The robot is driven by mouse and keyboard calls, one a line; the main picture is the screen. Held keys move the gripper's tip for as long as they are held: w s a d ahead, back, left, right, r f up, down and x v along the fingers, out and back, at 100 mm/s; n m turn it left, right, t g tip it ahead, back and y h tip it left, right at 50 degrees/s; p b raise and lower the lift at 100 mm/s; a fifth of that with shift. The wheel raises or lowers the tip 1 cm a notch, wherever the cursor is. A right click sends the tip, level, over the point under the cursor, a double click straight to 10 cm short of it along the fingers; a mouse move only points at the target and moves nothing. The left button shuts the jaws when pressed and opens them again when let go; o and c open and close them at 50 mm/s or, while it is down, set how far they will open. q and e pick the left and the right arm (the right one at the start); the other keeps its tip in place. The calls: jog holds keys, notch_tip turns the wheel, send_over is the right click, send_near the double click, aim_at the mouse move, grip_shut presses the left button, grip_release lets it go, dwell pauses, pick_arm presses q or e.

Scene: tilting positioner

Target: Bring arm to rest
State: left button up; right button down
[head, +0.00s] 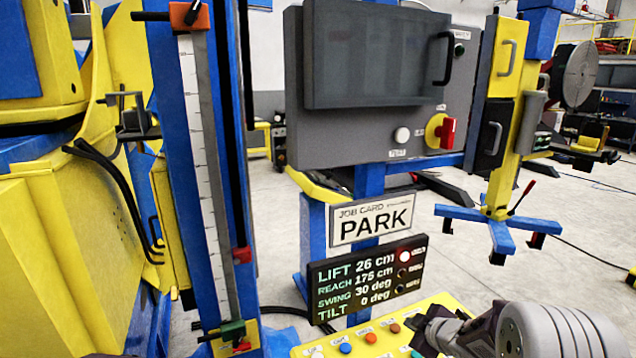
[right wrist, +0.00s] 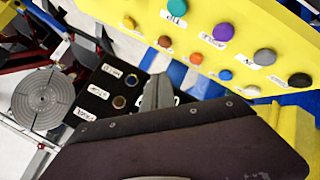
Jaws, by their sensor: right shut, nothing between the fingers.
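The job card (head: 370,221) reads PARK. Below it, the dark readout (head: 367,279) shows LIFT 26 cm, REACH 175 cm, SWING 30 deg, TILT 0 deg. Its top lamp (head: 404,256) is lit; the two lower lamps look dark. The yellow button panel (head: 437,303) is at the bottom, with several coloured buttons, among them a blue button (head: 345,348). The panel fills the top of the right wrist view (right wrist: 285,30), with teal (right wrist: 176,8) and purple (right wrist: 218,32) buttons. My right gripper (head: 424,326) is shut and empty over the panel's right part. My left gripper is not seen.
A blue column with a white scale (head: 207,190) stands at left beside large yellow machinery (head: 70,250). A grey cabinet (head: 340,135) with a red-and-yellow switch (head: 441,133) stands behind the readout. A yellow-and-blue stand (head: 500,212) is at right, with open floor around it.

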jog(key=s+a+f+m+g+b, duration=0.1)
jog(key=s+a+f+m+g, duration=0.1)
jog(key=s, duration=0.7)
jog(key=s+a+f+m+g+h+b, duration=0.1)
jog(key=s+f+m+g, duration=0.3)
jog(key=s, duration=0.5)
jog(key=s+a+f+m+g+b, duration=0.2)
jog(key=s+a+f+m, duration=0.1)
jog(key=s, duration=0.6)
jog(key=f+m, duration=0.1)
jog(key=m, duration=0.1)
jog(key=shift+f+m+g+h, duration=0.3)
jog(key=shift+f+m+g, duration=0.1)
